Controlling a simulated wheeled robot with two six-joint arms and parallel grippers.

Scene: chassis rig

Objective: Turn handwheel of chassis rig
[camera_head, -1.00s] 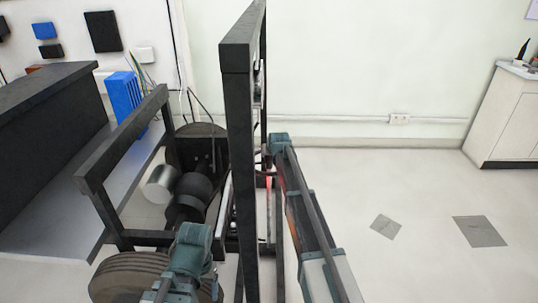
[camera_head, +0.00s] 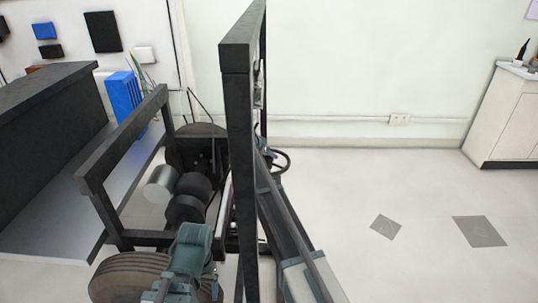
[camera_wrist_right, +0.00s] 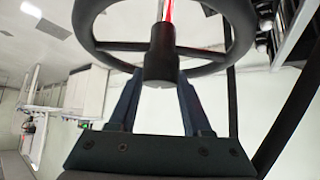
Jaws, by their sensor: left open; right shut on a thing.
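The dark handwheel (camera_head: 283,160) shows in the head view just right of the tall black post, partly hidden by it. In the right wrist view the handwheel (camera_wrist_right: 103,46) fills the top, with its ring, spokes and a black central hub (camera_wrist_right: 160,58). My right gripper (camera_wrist_right: 160,82) has one finger on each side of the hub's lower end and is shut on it. In the head view the post hides that gripper. My left gripper (camera_head: 212,277) is open at the lower left, close to the rig's front wheel and apart from the handwheel; its fingers show poorly.
The black chassis frame (camera_head: 237,120) stands upright between my arms. A ribbed tyre (camera_head: 120,277) and dark cylinders (camera_head: 188,197) lie on its left. A grey bench (camera_head: 45,215) with a blue box (camera_head: 125,98) is further left. The floor on the right is open, up to a white cabinet (camera_head: 505,115).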

